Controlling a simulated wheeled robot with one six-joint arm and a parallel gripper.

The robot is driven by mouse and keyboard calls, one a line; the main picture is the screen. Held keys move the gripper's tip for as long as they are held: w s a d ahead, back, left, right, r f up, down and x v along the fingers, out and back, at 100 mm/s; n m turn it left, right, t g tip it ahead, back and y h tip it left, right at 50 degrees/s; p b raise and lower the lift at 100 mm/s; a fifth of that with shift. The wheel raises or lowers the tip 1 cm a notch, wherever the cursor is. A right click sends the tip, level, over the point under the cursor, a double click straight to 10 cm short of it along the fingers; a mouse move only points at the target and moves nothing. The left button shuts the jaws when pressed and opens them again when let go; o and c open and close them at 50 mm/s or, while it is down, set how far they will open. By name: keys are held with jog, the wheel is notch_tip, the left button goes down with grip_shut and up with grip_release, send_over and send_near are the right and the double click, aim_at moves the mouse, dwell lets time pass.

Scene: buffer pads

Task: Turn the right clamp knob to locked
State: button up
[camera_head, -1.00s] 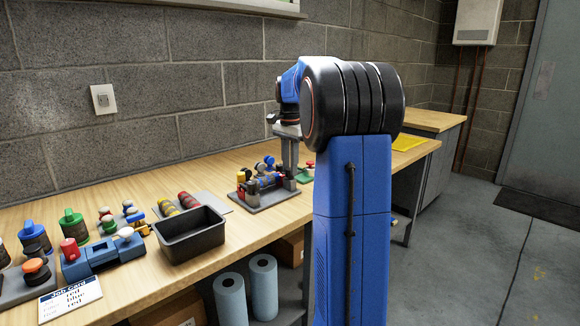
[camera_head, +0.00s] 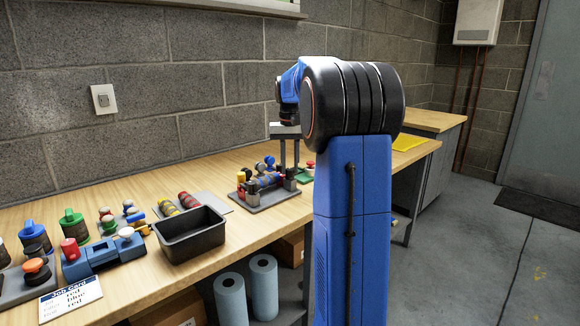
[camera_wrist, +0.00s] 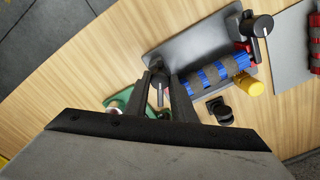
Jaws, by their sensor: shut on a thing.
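The clamp fixture is a grey plate (camera_head: 262,203) on the bench, with a blue-banded roller lying along it. In the wrist view its plate (camera_wrist: 190,45) and the blue-banded roller (camera_wrist: 213,74) show clearly. My gripper (camera_wrist: 164,92) is shut on the right clamp knob (camera_wrist: 160,84), a dark knob with a pale line that runs down the picture. The other clamp knob (camera_wrist: 258,27), dark with a white line, stands free at the far end. In the head view my gripper (camera_head: 290,167) points down at the fixture's right end, and the held knob is hard to make out.
A yellow-capped part (camera_wrist: 250,86) and a small black post (camera_wrist: 220,110) stand close to the roller. A green-based part (camera_wrist: 118,103) sits beside my fingers. A black bin (camera_head: 190,236) and a job card (camera_head: 70,297) lie further left on the bench.

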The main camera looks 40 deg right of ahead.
aim_at(290, 169)
jog(key=n, duration=0.5)
jog(key=shift+n, duration=0.4)
dwell(0.4)
jog(key=o, duration=1.1)
jog(key=shift+c, duration=0.2)
notch_tip(290, 169, up, 17)
jog(key=shift+r, duration=0.2)
